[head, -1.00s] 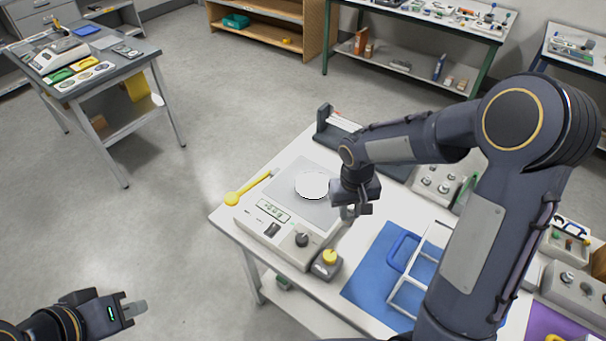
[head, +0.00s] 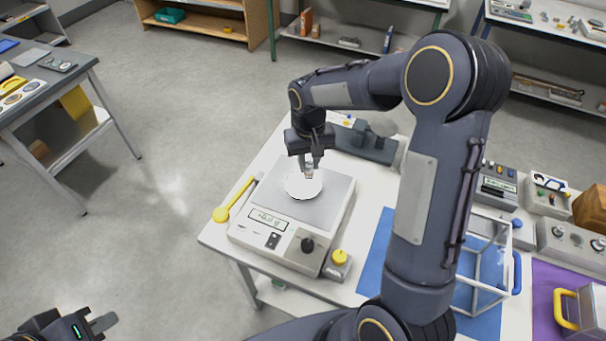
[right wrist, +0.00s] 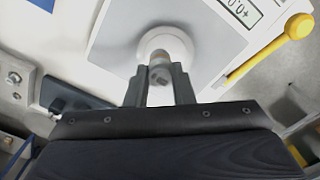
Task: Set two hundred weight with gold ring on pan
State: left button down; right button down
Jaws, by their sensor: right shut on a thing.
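The balance (head: 285,240) stands on the white table with its round white pan (head: 303,185) on top. My right gripper (head: 308,173) is over the pan. In the right wrist view its fingers (right wrist: 160,80) are shut on a small metallic weight (right wrist: 161,73), held directly over the pan. I cannot tell whether the weight touches the pan.
A yellow-handled tool (head: 232,203) lies left of the balance. A grey box with a yellow knob (head: 339,257) stands at its right front corner. A clear-walled case (head: 485,265) stands on a blue mat further right. Dark equipment (head: 365,145) lies behind the balance.

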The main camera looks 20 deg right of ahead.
jog(key=w+f, duration=0.2)
jog(key=shift+w+a+f+b, duration=0.1)
jog(key=shift+a+f+b, duration=0.05)
jog(key=shift+f+b, duration=0.25)
notch_tip(320, 180, down, 3)
jog(key=shift+w+f+b, duration=0.15)
jog(key=shift+f+b, duration=0.05)
jog(key=shift+b, duration=1)
jog(key=shift+r, duration=0.15)
jog(key=c, duration=1.3)
grip_release()
jog(key=shift+f, duration=0.2)
jog(key=shift+o, duration=0.2)
